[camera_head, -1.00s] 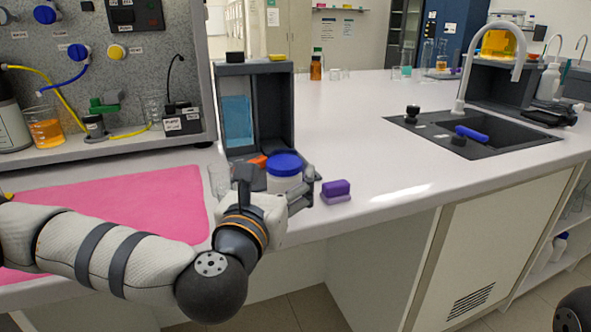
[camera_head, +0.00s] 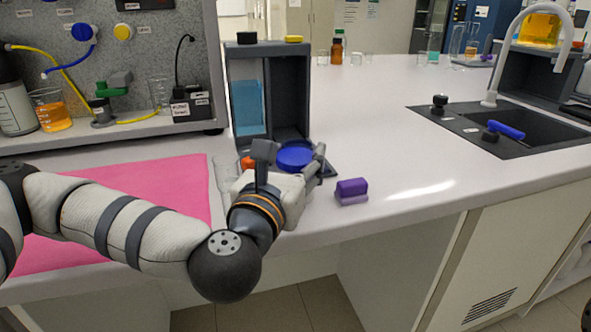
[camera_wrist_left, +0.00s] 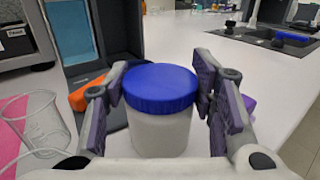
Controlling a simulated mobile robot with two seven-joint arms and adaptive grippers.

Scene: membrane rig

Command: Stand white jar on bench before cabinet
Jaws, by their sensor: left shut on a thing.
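The white jar with a blue screw lid (camera_head: 295,157) is in my left gripper (camera_head: 291,160), in front of the small dark grey cabinet (camera_head: 309,95). In the left wrist view the jar (camera_wrist_left: 160,130) is upright, with the padded fingers (camera_wrist_left: 163,92) on either side of it, just below the lid. I cannot tell whether its base touches the bench (camera_head: 385,130). In the head view the gripper hides most of its white body. My right gripper is not in view.
A clear beaker (camera_wrist_left: 40,125) stands close to the left of the gripper, and an orange item (camera_wrist_left: 88,92) lies by the cabinet. A purple block (camera_head: 352,188) lies to the right near the bench edge. A pink mat (camera_head: 130,190) is at left; the bench is clear towards the sink.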

